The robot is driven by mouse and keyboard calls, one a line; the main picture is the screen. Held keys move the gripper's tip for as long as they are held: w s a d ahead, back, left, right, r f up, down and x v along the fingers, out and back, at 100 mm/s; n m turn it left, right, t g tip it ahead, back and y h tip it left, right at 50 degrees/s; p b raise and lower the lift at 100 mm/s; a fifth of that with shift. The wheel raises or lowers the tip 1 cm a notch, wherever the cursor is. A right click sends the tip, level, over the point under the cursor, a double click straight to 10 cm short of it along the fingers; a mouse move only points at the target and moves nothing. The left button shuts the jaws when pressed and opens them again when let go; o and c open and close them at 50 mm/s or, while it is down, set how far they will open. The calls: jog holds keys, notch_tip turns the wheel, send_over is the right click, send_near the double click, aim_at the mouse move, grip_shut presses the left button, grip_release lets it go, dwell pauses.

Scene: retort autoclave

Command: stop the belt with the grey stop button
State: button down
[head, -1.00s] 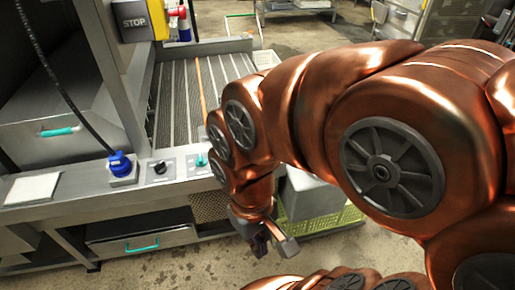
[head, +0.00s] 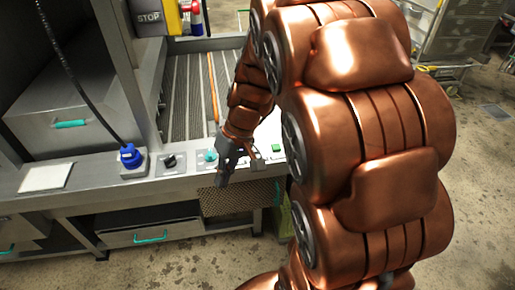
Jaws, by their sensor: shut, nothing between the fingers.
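A grey plate marked STOP (head: 148,17) is fixed beside a yellow box (head: 172,17) at the top left. A control ledge (head: 190,170) runs below the belt, with a black knob (head: 169,160), a teal knob (head: 209,155) and a green button (head: 276,148). I see no separate grey stop button on the ledge; my gripper and forearm cover part of it. My gripper (head: 228,170) is shut and empty, pointing down in front of the ledge between the teal knob and the green button. I cannot tell whether it touches anything.
The slatted belt (head: 185,95) lies behind the ledge, with an orange strip (head: 213,88) along it. A blue plug (head: 131,155) with a black cable and a white pad (head: 46,177) are at left. A drawer (head: 150,230) is below. The floor at lower right is clear.

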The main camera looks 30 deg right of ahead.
jog(key=w+d+f+t+y, duration=0.2)
jog(key=w+d+f+t, duration=0.1)
jog(key=w+d, duration=0.9)
jog(key=t+p, duration=0.1)
jog(key=t, duration=0.3)
send_over(258, 149)
notch_tip(258, 149, down, 4)
jog(key=shift+r, duration=0.25)
jog(key=shift+f, duration=0.1)
notch_tip(258, 149, down, 7)
jog(key=shift+r+p, duration=0.15)
jog(key=shift+p, duration=0.15)
jog(key=f+b, duration=0.2)
jog(key=shift+b, duration=0.3)
jog(key=shift+f+b, duration=0.9)
jog(key=shift+b, duration=0.95)
dwell(0.9)
jog(key=shift+r, duration=0.95)
